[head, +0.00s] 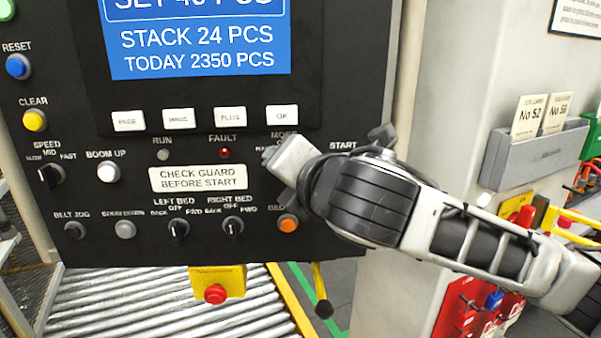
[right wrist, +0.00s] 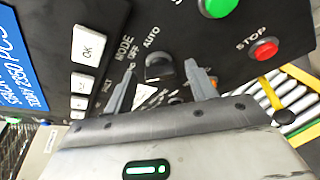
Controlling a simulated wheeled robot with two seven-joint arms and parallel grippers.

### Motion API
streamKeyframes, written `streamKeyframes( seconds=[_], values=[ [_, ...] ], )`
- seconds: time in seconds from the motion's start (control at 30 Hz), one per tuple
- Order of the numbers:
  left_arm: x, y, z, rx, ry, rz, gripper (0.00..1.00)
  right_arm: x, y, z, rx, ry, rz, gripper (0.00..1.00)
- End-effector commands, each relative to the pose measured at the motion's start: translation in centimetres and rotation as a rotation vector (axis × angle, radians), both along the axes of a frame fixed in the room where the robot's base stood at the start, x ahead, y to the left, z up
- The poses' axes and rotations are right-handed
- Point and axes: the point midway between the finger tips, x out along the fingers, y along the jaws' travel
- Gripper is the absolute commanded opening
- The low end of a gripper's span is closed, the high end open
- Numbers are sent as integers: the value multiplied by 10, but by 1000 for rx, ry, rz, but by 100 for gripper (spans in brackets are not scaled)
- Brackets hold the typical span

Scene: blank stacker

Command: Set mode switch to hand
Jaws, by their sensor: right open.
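The mode switch (right wrist: 158,68) is a black rotary knob on the dark control panel (head: 90,75). In the right wrist view the words MODE, OFF and AUTO show beside it; I cannot clearly read its setting. In the head view the switch is hidden behind my right gripper (head: 278,158), with only part of its label showing above. In the right wrist view my right gripper (right wrist: 160,62) is open, with one finger on each side of the knob. I cannot tell whether either finger touches it. My left gripper is not in view.
The OK key (head: 282,115) and an orange button (head: 288,223) lie close above and below my gripper. The right wrist view shows a green button (right wrist: 218,5) and a red STOP button (right wrist: 264,50). A red button on a yellow box (head: 216,293) hangs below the panel.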

Motion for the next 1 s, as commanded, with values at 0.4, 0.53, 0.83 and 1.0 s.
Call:
streamKeyframes(
  seconds=[0.4, 0.53, 0.83, 1.0],
  values=[
    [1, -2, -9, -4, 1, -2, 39, -68, -23, 21, 2, -8, 4, 56],
    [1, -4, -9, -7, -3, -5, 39, -98, -34, 30, 0, -8, 4, 56],
    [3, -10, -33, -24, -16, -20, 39, -136, -47, 37, 4, -5, -1, 56],
    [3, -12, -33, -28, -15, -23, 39, -143, -50, 42, 0, -2, -1, 56]
  ],
)
